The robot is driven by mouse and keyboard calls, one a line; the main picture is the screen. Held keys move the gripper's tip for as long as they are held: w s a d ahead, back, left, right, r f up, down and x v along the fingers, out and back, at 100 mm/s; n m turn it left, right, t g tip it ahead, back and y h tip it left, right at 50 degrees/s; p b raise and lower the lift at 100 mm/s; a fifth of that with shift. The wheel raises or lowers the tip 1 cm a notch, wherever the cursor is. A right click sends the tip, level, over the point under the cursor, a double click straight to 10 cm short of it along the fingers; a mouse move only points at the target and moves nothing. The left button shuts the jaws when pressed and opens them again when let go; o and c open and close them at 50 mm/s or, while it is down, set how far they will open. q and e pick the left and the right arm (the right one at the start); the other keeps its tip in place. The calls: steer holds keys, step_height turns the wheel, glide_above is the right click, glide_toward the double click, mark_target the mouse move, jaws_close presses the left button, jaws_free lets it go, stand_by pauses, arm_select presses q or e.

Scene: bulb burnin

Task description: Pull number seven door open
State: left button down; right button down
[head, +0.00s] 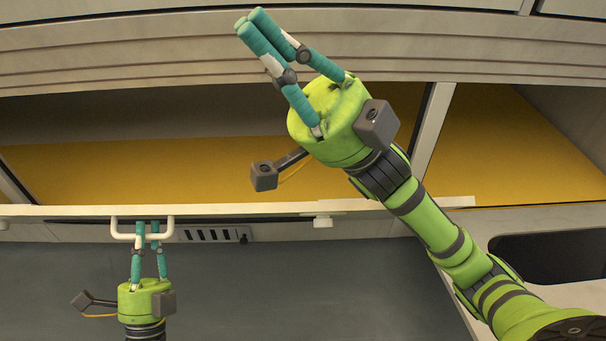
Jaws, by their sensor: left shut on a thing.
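The door (260,209) shows as a long, thin pale edge running across the view, with a yellow surface behind it. No number seven is legible. A white bar handle (115,228) sits on the near side of this edge, at the left. My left gripper (146,228) is shut on the handle, its teal fingers reaching up from below. My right gripper (250,18) is raised in front of the upper cabinet front, away from the handle. Its fingers come together at the tips with nothing between them.
Yellow-floored compartments (500,150) lie behind, split by a pale upright divider (432,130). A white knob (322,221) is on the door edge. Below are a slotted panel (208,235) and a dark grey surface (300,290). A black opening (550,258) is at the right.

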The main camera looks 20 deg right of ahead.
steer(key=w+d+f+m+t+h, duration=0.4)
steer(key=w+d+f+m+h, duration=0.3)
steer(key=w+d+f+m, duration=0.35)
steer(key=s+d+f+m+g+h, duration=0.1)
steer(key=s+d+f+m+h, duration=0.2)
steer(key=d+f, duration=0.4)
steer(key=d+f+m+g+h, duration=0.15)
steer(key=d+f+m, duration=0.3)
steer(key=d, duration=0.55)
steer(key=shift+h, duration=0.35)
steer(key=a+f, duration=0.1)
steer(key=a, duration=0.2)
steer(key=s+a+f, duration=0.1)
steer(key=a, duration=0.6)
steer(key=shift+s+a+f, duration=0.3)
steer(key=shift+a+f, duration=0.05)
steer(key=shift+f, duration=0.05)
steer(key=shift+s+a+f, duration=0.2)
steer(key=shift+s+f, duration=0.15)
steer(key=shift+s, duration=0.15)
steer(key=shift+f, duration=0.1)
